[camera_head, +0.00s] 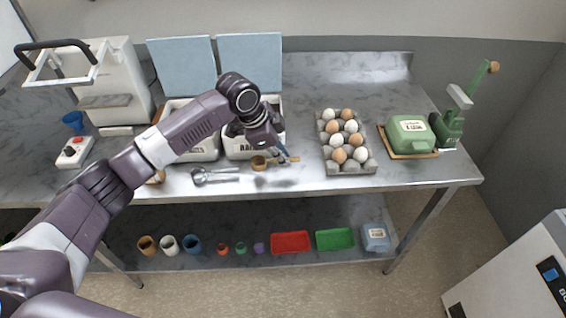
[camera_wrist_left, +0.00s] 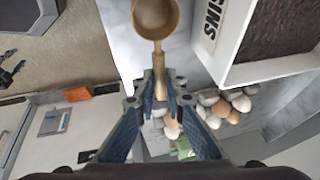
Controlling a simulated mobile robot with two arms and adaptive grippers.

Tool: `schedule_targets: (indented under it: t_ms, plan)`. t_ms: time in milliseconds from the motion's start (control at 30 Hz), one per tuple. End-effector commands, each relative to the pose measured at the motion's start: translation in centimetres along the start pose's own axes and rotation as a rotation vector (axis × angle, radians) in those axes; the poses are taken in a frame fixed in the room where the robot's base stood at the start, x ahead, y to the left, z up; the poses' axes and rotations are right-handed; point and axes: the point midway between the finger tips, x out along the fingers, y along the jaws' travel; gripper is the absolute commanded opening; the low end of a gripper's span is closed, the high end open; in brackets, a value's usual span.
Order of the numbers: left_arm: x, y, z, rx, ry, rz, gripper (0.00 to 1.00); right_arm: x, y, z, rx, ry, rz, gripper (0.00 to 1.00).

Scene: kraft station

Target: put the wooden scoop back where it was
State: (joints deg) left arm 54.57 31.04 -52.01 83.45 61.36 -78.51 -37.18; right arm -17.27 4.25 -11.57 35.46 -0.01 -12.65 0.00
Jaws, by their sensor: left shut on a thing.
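The wooden scoop (camera_head: 259,163) is in front of the white bin marked with raisins lettering (camera_head: 240,149). My left gripper (camera_head: 283,155) is shut on its handle. In the left wrist view the scoop's round cup (camera_wrist_left: 155,18) points away from my left gripper (camera_wrist_left: 160,88), and the handle lies between the blue fingertips. A shadow on the table below suggests that the scoop is held a little above the surface. The bin (camera_wrist_left: 232,50) also shows beside the scoop in the wrist view, with dark contents. My right gripper is not in view.
A second white bin (camera_head: 206,150) stands to the left; light-blue lids (camera_head: 250,62) stand up behind. Metal scoops (camera_head: 200,177) lie at the front edge. An egg tray (camera_head: 331,166) and a green scale-like box (camera_head: 410,133) are right. Cups and trays fill the lower shelf (camera_head: 330,262).

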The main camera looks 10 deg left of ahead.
Motion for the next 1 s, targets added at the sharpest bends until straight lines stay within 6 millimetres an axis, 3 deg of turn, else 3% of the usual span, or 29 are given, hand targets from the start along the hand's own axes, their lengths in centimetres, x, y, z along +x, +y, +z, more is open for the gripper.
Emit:
schedule_targets:
  t_ms: [200, 467, 500, 633, 1000]
  plan:
    - [2.8, 0.7, 1.1, -0.001, -0.001, 0.004, 0.00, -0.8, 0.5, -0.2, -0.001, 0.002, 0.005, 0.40]
    - [3.3, 0.8, 1.3, 0.001, 0.000, 0.001, 0.00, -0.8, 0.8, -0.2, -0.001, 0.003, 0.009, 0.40]
    - [3.4, 0.8, 1.3, 0.000, -0.001, 0.002, 0.14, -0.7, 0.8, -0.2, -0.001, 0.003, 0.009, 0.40]
    - [3.3, 0.8, 1.3, 0.000, -0.001, 0.002, 0.28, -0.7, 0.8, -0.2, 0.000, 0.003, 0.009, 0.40]
    - [2.7, 0.7, 1.3, 0.000, 0.000, 0.001, 0.28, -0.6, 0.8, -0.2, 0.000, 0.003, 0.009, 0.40]
